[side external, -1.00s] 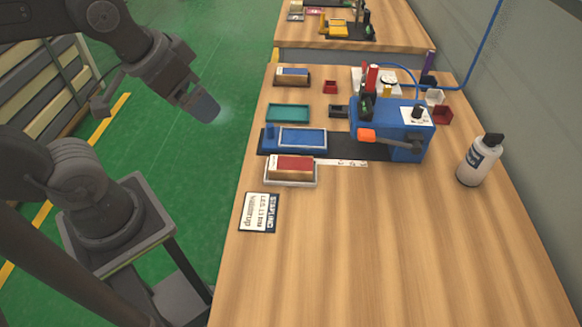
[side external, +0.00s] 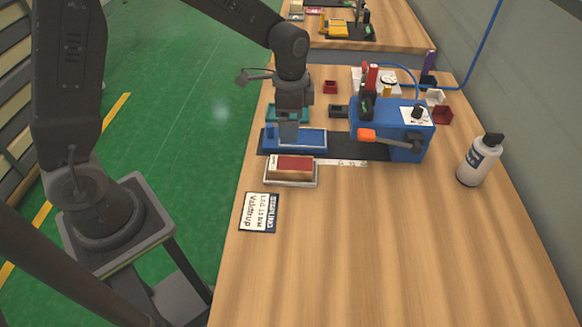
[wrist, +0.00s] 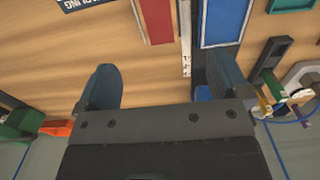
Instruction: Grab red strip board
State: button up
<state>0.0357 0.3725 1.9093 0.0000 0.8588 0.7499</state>
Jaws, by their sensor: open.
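The red strip board (side external: 295,163) lies on top of a tan stack in a white tray (side external: 302,183) near the left edge of the table. In the wrist view the red board (wrist: 156,20) shows at the top, beyond my fingers. My gripper (side external: 288,140) is over the blue tray (side external: 312,139), just behind the red board and apart from it. In the wrist view my gripper (wrist: 165,80) is open, with two blue-grey fingers and nothing between them.
A blue machine (side external: 400,130) with an orange part stands to the right. A white bottle (side external: 480,160) stands farther right. A label card (side external: 259,212) lies in front of the tray. The front of the table (side external: 380,250) is clear.

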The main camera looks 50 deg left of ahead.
send_over(291, 163)
notch_tip(291, 163, down, 8)
jog(key=shift+a, duration=0.15)
jog(key=shift+s+d+f, duration=0.1)
jog(key=shift+f, duration=1.3)
jog(key=shift+d+f, duration=0.1)
jog(key=shift+f, duration=1.3)
jog(key=c, duration=1)
jog(key=shift+r, duration=0.2)
jog(key=shift+c, duration=0.2)
